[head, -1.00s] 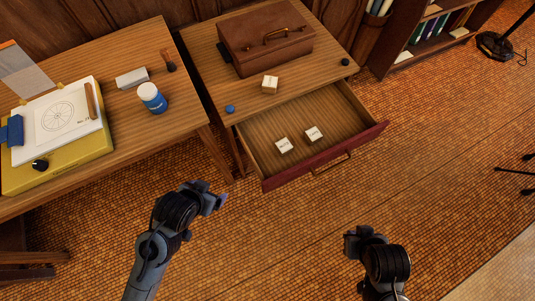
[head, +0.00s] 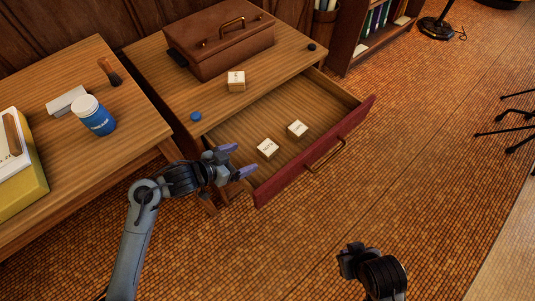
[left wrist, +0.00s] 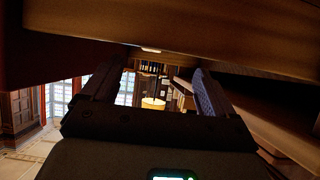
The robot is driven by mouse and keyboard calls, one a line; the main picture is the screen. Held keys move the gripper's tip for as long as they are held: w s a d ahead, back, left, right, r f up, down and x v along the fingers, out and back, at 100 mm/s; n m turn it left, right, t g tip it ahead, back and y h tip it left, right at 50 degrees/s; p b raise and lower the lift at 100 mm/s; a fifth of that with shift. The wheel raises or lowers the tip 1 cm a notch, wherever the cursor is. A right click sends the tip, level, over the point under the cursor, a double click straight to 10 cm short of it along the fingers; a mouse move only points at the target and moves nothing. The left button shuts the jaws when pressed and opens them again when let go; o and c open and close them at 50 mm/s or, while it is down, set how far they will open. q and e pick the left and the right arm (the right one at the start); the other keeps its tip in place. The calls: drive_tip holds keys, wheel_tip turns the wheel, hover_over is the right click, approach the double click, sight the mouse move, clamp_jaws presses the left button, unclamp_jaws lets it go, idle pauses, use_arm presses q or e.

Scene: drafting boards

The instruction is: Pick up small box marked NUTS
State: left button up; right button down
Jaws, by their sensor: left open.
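The open drawer (head: 318,100) holds two small pale boxes with wooden sides. The nearer left box (head: 267,149) has a tiny top label that seems to read NUTS. The box beside it (head: 297,130) has a label I cannot read surely. A third small box (head: 236,81) stands on the desk top by the case; its label is unclear. My left gripper (head: 238,160) is open and empty, at the drawer's left front corner, left of the NUTS box. Its fingers also show in the left wrist view (left wrist: 155,85), with no box between them. My right gripper (head: 350,258) is low in the head view; its jaws are unclear.
The red drawer front (head: 315,155) has a metal handle. A brown case (head: 220,42), a blue knob-like piece (head: 195,117) and a dark one (head: 311,47) are on the desk. The left table (head: 75,165) carries a blue jar (head: 94,117). Open floor lies right of the drawer.

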sight(267, 148)
use_arm(q)
drive_tip(key=b+x, duration=0.1)
drive_tip(key=x, duration=0.3)
drive_tip(key=shift+s+b, duration=0.15)
drive_tip(key=shift+b, duration=0.25)
drive_tip(key=shift+w+d+f, duration=0.2)
drive_tip(key=shift+w+d, duration=0.15)
drive_tip(key=shift+w+d+f+b, duration=0.15)
drive_tip(key=shift+d+f+b, duration=0.1)
drive_tip(key=shift+b, duration=0.35)
drive_tip(key=b+x, duration=0.3)
drive_tip(key=shift+w+d, duration=0.25)
drive_tip(key=shift+w+d+f+b, duration=0.1)
drive_tip(key=shift+w+d+b, duration=0.2)
drive_tip(key=shift+d+b, duration=0.05)
drive_tip(key=c, duration=1.2)
drive_tip(key=shift+o, duration=0.2)
